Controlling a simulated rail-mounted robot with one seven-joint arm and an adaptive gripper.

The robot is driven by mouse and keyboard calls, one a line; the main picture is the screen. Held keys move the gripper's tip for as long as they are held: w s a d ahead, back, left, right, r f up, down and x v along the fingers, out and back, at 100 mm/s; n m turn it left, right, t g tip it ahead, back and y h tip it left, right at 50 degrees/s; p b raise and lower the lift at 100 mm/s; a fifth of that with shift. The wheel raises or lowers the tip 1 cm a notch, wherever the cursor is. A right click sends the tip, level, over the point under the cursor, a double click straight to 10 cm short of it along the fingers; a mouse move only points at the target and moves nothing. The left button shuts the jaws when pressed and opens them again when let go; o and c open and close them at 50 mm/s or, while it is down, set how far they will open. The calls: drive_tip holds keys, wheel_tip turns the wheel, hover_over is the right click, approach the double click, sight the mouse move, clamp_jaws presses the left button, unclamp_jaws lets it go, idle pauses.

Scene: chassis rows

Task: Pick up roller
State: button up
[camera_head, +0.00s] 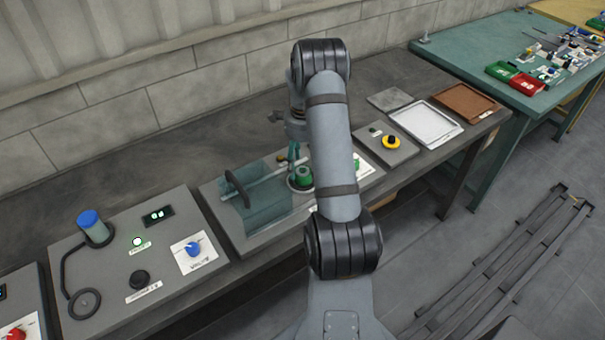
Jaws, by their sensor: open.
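A short green cylinder (304,175), which looks like the roller, stands in a round holder on the middle grey panel (232,218), beside a clear bluish box. My gripper (293,160) points down just behind and left of the green cylinder, with my arm crossing in front of it. Its fingers are open and small in view. Whether they touch the cylinder or surround it cannot be told. My arm hides part of the panel to the right.
The clear box (268,205) with a black handle (238,188) sits left of my gripper. A blue-capped cylinder (93,228) stands on the left panel (75,258). A white tray (427,124) and brown tray (466,103) lie right. The wall is close behind.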

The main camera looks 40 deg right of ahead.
wheel_tip(320, 180, down, 3)
drive_tip(key=shift+s+f+p, duration=0.1)
drive_tip(key=shift+f+p, duration=0.1)
drive_tip(key=shift+p, duration=0.1)
drive_tip(key=shift+c, duration=1.3)
drive_tip(key=c, duration=1.1)
drive_tip(key=shift+c, duration=0.2)
drive_tip(key=shift+d+r, duration=0.1)
drive_tip(key=shift+r, duration=0.1)
